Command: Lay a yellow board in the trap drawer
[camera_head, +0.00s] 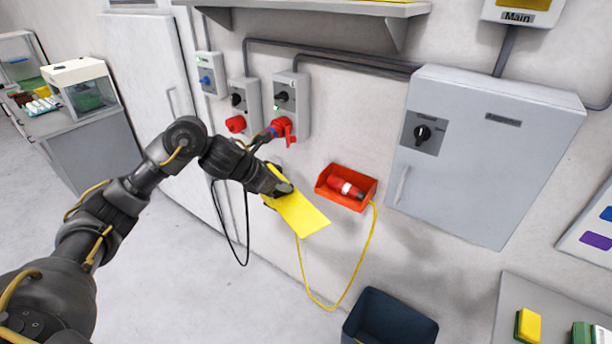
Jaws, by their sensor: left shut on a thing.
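A flat yellow board (303,214) is held out in front of the wall, tilted down to the right. My left gripper (281,189) is shut on its upper left end, and the fingers partly hide that end. The board hangs clear in the air, left of an orange wall holder. I cannot make out a trap drawer in this view. My right gripper is not in view.
The orange holder (329,190) has a red and white plug in it. A grey cabinet (470,165) is on the wall at right. A dark bin (385,315) stands below. A counter (95,150) with a glass-sided box (90,92) is at far left. Floor at lower left is clear.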

